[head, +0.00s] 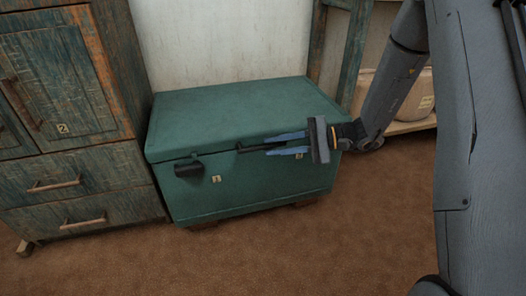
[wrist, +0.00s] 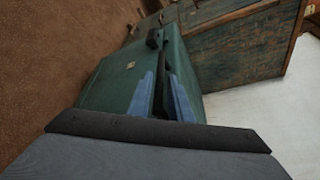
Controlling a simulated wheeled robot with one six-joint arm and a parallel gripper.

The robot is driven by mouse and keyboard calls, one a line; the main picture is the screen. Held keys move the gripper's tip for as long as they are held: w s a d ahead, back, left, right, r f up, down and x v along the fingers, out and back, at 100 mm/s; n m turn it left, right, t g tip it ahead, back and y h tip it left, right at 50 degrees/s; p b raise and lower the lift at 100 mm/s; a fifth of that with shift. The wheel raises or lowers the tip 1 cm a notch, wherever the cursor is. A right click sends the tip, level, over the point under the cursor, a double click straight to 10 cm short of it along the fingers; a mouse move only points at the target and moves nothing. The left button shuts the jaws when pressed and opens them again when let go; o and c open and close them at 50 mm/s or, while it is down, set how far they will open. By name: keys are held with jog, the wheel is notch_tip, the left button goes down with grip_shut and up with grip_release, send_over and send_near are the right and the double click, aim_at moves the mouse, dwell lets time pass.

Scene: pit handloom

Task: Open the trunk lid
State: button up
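The green trunk (head: 255,190) stands on the floor, and its lid (head: 230,105) looks shut. A dark latch (head: 188,168) is on the front left, and it also shows in the wrist view (wrist: 153,39). A thin dark bar (head: 246,149), apparently a handle, lies along the lid's front edge. My gripper (head: 275,144) is at the right part of this edge, its blue fingers pointing left. In the wrist view the fingers (wrist: 162,88) are apart with the dark bar between them. Some gap shows around the bar; I cannot tell whether either finger touches it.
A worn wooden cabinet (head: 75,190) with drawers stands close at the trunk's left. A pale wall (head: 225,35) is behind the trunk. A shelf (head: 408,127) with a beige bundle (head: 422,97) is at the right. The brown floor (head: 260,260) in front is clear.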

aim_at(268, 146)
jog(key=shift+b+x, duration=0.6)
jog(key=shift+x, duration=1.25)
grip_shut()
jog(key=shift+r, duration=0.1)
